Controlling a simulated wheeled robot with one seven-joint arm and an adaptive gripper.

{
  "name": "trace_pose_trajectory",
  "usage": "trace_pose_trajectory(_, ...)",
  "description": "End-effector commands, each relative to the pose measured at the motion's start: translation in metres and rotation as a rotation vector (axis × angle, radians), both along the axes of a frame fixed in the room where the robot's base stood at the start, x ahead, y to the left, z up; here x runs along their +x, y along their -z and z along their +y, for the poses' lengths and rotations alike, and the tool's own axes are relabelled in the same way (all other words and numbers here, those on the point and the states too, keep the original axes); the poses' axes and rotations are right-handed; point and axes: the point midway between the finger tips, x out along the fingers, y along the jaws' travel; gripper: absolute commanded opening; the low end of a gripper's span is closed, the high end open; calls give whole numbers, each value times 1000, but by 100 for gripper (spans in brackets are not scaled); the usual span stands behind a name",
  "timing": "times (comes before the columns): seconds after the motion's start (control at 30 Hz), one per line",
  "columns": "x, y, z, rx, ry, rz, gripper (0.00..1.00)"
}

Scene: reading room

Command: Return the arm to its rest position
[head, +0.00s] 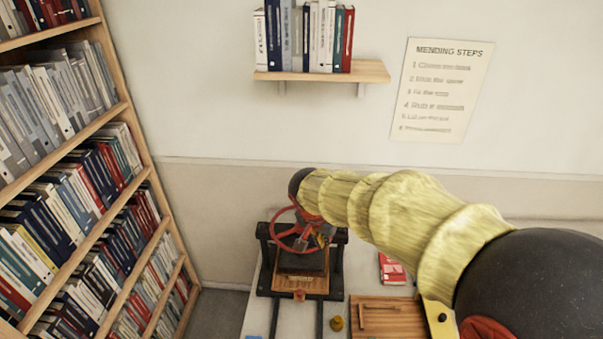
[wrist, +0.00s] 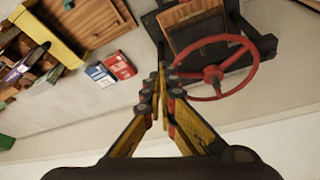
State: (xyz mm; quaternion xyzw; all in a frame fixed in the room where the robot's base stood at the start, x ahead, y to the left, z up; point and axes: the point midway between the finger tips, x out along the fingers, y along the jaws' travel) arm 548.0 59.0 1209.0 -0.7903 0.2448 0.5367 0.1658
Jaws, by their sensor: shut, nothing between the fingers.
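My arm (head: 390,215), in a yellow sleeve, reaches from the lower right of the head view toward the book press. My gripper (wrist: 160,78) is shut and empty in the wrist view, its fingertips together. In the head view the gripper is small and mostly lost against the press. The press has a black frame (head: 340,262), a red handwheel (head: 281,238) and a wooden board (head: 300,284). In the wrist view the red wheel (wrist: 214,41) shows right of my fingertips; I cannot tell whether they touch it.
The pale table (head: 256,312) also holds a wooden box (head: 385,318) and a red item (head: 391,268). The wrist view shows a blue item (wrist: 100,74) and a yellow tray (wrist: 62,50) with tools. A bookcase (head: 125,105) stands left; a wall shelf (head: 320,76) hangs above.

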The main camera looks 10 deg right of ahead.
Motion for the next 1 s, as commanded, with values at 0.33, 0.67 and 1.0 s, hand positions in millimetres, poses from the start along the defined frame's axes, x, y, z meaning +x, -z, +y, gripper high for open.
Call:
trace_pose_trajectory(0.33, -22, 16, 0, -61, -235, 111, 0)
trace_pose_trajectory(0.67, -140, 8, -16, -41, -623, 209, 0)
trace_pose_trajectory(1.0, -244, 7, -43, -5, -664, -5, 0)
